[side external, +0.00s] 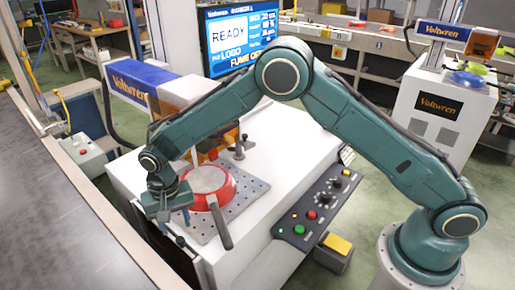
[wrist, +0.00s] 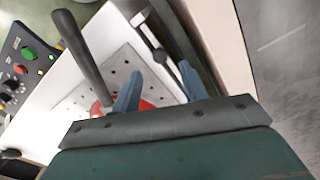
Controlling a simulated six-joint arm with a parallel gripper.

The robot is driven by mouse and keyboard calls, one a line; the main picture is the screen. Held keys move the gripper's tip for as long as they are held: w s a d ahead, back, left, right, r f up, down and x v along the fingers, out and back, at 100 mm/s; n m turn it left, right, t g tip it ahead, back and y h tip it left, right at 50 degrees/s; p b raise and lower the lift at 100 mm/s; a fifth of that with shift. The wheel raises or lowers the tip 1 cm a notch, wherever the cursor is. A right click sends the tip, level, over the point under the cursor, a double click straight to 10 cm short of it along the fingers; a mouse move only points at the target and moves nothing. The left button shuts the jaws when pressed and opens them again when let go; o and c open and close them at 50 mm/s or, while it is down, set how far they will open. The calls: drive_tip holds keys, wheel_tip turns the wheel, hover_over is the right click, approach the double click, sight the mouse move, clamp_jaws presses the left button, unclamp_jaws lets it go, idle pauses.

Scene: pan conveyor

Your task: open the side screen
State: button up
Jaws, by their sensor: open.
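I cannot tell for sure which part is the side screen; an amber see-through panel (side external: 185,90) hangs below the blue and white Voltwren head. My gripper (side external: 172,216) is low at the left edge of the white machine, beside the red pan. In the wrist view my gripper (wrist: 160,78) has its two blue fingers apart, with nothing held. The gripper body hides the near part of the edge.
An upside-down red pan (side external: 208,182) lies on the perforated plate (side external: 250,190), its dark handle pointing frontward. A button panel (side external: 318,205) stands to the right. A dark conveyor (side external: 60,220) is at left. The monitor (side external: 240,38) reads READY.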

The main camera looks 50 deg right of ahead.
sight(180, 238)
drive_tip(key=shift+f, duration=2.85)
clamp_jaws()
